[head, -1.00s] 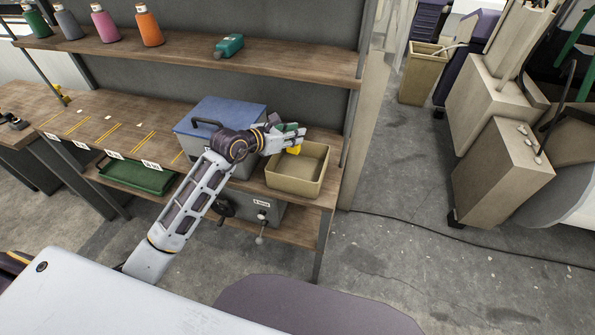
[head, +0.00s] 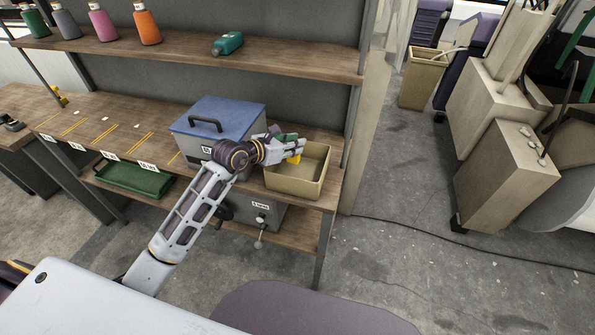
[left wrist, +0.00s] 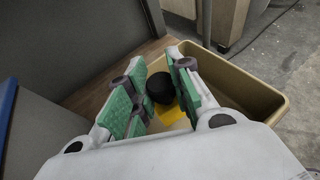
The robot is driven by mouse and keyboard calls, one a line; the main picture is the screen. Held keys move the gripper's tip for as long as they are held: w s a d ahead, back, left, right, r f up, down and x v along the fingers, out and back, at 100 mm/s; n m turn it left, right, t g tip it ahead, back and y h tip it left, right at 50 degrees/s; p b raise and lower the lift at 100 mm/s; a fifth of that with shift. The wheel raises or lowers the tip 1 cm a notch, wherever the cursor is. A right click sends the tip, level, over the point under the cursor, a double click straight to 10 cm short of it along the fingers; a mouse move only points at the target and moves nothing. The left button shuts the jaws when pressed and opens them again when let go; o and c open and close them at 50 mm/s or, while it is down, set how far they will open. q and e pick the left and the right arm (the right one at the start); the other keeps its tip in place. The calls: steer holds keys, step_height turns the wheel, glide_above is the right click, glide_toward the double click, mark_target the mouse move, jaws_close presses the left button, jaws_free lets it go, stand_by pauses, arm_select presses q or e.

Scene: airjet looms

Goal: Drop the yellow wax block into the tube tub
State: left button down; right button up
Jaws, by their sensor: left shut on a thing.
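The tub (left wrist: 265,95) opens below and beyond the fingers. My right gripper is not in view.
A grey box with a blue lid (head: 218,118) stands left of the tub. A green tray (head: 135,180) lies lower left.

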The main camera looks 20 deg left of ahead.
arm_select(q)
steer(key=c, duration=1.2)
jaws_free()
steer(key=shift+v, duration=6)
steer(key=shift+s, duration=0.1)
